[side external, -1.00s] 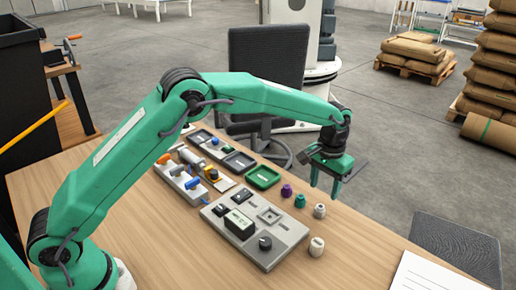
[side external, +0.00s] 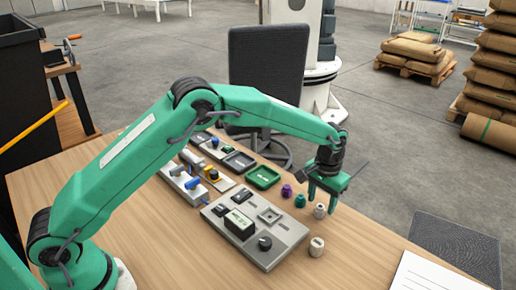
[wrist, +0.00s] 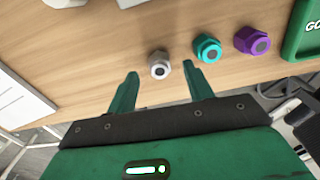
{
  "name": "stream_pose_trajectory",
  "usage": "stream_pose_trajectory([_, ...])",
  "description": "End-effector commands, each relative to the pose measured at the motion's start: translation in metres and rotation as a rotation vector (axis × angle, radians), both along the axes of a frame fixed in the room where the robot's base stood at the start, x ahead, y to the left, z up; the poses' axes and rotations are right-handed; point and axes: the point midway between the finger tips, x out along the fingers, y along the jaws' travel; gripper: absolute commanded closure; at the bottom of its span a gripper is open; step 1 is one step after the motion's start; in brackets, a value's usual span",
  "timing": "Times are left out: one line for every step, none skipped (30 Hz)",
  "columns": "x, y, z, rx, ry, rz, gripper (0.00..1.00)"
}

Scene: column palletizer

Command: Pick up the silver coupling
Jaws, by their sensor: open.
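The silver coupling (side external: 319,211) stands on the wooden table near its far right edge. In the wrist view the silver coupling (wrist: 159,65) lies just beyond and between the fingertips. My gripper (side external: 322,205) is open and hangs low over it, with its fingers pointing down. The wrist view shows my gripper (wrist: 162,82) with its two green fingers apart and nothing between them. Whether the fingers reach down beside the coupling cannot be told.
A teal coupling (side external: 300,201) and a purple coupling (side external: 286,191) stand in a row beside the silver one. A beige coupling (side external: 317,247) stands nearer the front. A grey control panel (side external: 285,241) lies to the left, and a green tray (side external: 263,177) sits behind.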

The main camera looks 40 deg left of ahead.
Motion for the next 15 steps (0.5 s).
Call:
stream_pose_trajectory([-0.001,0.0,-0.007,0.0,0.001,0.0,0.49])
stream_pose_trajectory([-0.001,0.0,-0.01,0.0,0.001,0.0,0.49])
stream_pose_trajectory([-0.001,0.0,-0.015,0.0,0.002,0.0,0.49])
stream_pose_trajectory([-0.001,0.0,-0.018,0.0,0.001,0.0,0.49])
stream_pose_trajectory([0.0,0.0,-0.02,0.0,0.001,0.0,0.49])
stream_pose_trajectory([0.0,0.0,-0.022,0.0,-0.001,0.0,0.49])
stream_pose_trajectory([0.0,0.0,-0.023,0.0,-0.001,0.0,0.49])
stream_pose_trajectory([0.0,0.0,-0.025,0.0,-0.001,0.0,0.49])
stream_pose_trajectory([0.0,0.0,-0.025,0.0,-0.001,0.0,0.49])
stream_pose_trajectory([0.0,0.0,-0.026,0.0,-0.001,0.0,0.49])
stream_pose_trajectory([0.0,0.0,-0.026,0.0,-0.002,0.0,0.49])
stream_pose_trajectory([0.0,0.0,-0.026,0.0,-0.002,0.0,0.49])
stream_pose_trajectory([0.0,0.0,-0.026,0.0,-0.002,0.0,0.49])
stream_pose_trajectory([0.0,0.0,-0.026,0.0,-0.002,0.0,0.49])
stream_pose_trajectory([0.0,0.0,-0.026,0.0,-0.002,0.0,0.49])
